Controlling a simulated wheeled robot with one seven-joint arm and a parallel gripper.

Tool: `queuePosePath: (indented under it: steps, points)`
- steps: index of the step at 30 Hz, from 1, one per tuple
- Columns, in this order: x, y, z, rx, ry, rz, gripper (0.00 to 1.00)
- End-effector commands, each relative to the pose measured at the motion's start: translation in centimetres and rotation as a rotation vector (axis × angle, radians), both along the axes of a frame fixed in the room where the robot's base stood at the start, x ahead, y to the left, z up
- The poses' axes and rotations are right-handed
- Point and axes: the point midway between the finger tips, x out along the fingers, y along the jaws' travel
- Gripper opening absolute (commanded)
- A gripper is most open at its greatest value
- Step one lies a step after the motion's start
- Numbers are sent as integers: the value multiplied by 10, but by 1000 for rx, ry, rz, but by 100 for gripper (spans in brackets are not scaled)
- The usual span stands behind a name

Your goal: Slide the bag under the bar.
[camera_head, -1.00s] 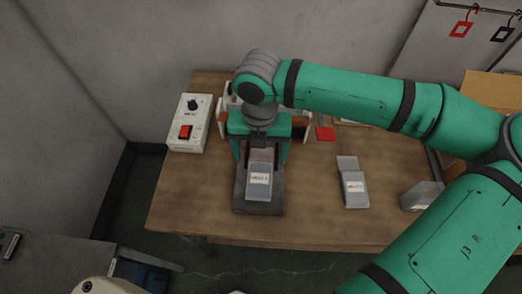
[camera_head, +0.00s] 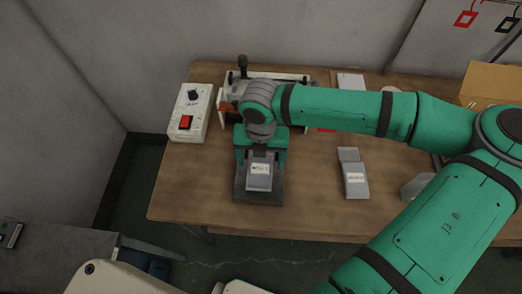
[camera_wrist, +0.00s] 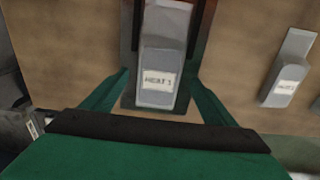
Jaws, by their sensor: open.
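A grey bag (camera_head: 259,178) with a white label lies on a dark plate (camera_head: 244,193) near the table's front edge. In the wrist view the labelled bag (camera_wrist: 160,65) lies between the fingers of my gripper (camera_wrist: 160,95), which are spread to either side of it. In the head view my gripper (camera_head: 261,150) is over the back part of the bag and hides it. The gripper is open. Behind my arm stands a device with a black lever (camera_head: 243,66); my arm covers much of it, and I cannot make out the bar clearly.
A white control box (camera_head: 191,112) with a red switch and a dark knob stands at the left. A second labelled grey bag (camera_head: 355,180) lies to the right, with a grey block (camera_head: 415,186) beyond it. Wood between the two bags is clear.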

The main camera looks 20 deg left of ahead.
Motion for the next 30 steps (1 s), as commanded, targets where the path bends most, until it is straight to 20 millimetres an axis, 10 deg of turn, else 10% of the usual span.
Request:
queuePosePath:
  steps: [17, 23, 30]
  points:
    - [1, 0, -20, 0, 0, -3, 80]
    - [1, 0, -20, 0, 0, -3, 35]
    - [2, 1, -20, 0, 0, -2, 34]
